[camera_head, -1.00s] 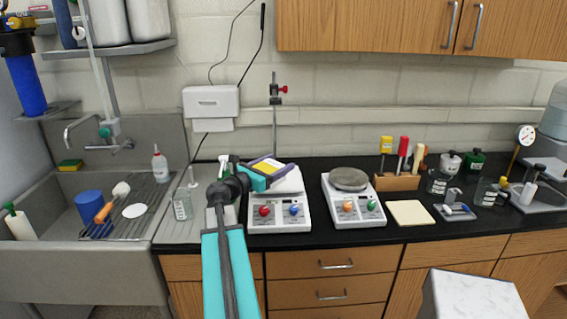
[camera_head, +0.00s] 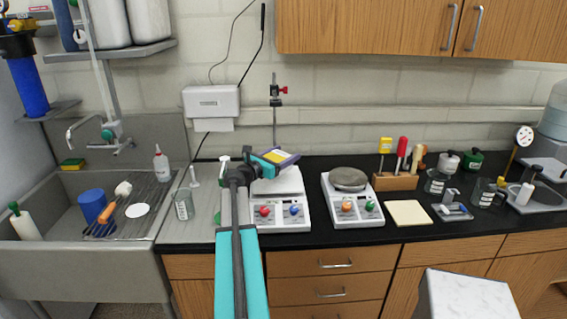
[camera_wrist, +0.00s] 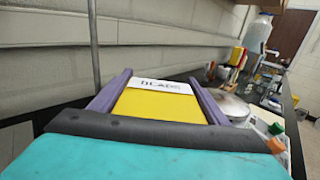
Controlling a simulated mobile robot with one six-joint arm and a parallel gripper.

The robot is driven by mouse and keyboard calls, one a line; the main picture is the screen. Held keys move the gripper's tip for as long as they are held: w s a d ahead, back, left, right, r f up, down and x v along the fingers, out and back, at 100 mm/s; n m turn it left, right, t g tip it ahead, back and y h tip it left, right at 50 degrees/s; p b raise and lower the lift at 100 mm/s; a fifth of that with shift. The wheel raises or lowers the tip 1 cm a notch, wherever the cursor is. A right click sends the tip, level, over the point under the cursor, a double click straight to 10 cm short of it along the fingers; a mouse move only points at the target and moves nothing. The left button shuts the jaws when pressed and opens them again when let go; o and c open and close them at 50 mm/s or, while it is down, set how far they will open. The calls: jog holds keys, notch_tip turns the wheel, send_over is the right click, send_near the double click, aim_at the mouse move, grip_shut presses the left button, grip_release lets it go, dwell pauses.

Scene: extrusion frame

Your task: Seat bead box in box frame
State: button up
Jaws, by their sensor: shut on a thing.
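The bead box (camera_head: 280,156) is a yellow panel with purple edges, above the left hot plate in the head view. My gripper (camera_head: 268,162) is shut on its near left side. In the wrist view the box (camera_wrist: 157,107) shows a yellow face, a white label reading BEADS, and purple rails on both sides. A teal finger with a dark pad (camera_wrist: 140,131) covers its near end. I cannot tell whether the purple rails belong to the box or to a separate box frame. No other box frame is clearly seen.
The left hot plate (camera_head: 281,216) stands below the box; a second hot plate (camera_head: 352,208) with a grey disc is to its right. A metal stand rod (camera_head: 274,125) rises behind. A glass beaker (camera_head: 184,206) is left of my arm. A cream pad (camera_head: 408,213) lies farther right.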

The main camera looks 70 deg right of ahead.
dwell(0.4)
jog(key=shift+f+p, duration=0.8)
jog(key=shift+f, duration=0.95)
jog(key=shift+f, duration=0.15)
jog(key=o, duration=1.2)
jog(key=shift+r, duration=0.2)
jog(key=shift+w+a+f+b, duration=0.2)
jog(key=shift+a+b, duration=0.15)
jog(key=shift+a, duration=0.25)
jog(key=b+v, duration=0.2)
jog(key=v, duration=0.3)
jog(key=shift+r, duration=0.1)
jog(key=shift+w+a, duration=0.25)
jog(key=shift+a, duration=0.3)
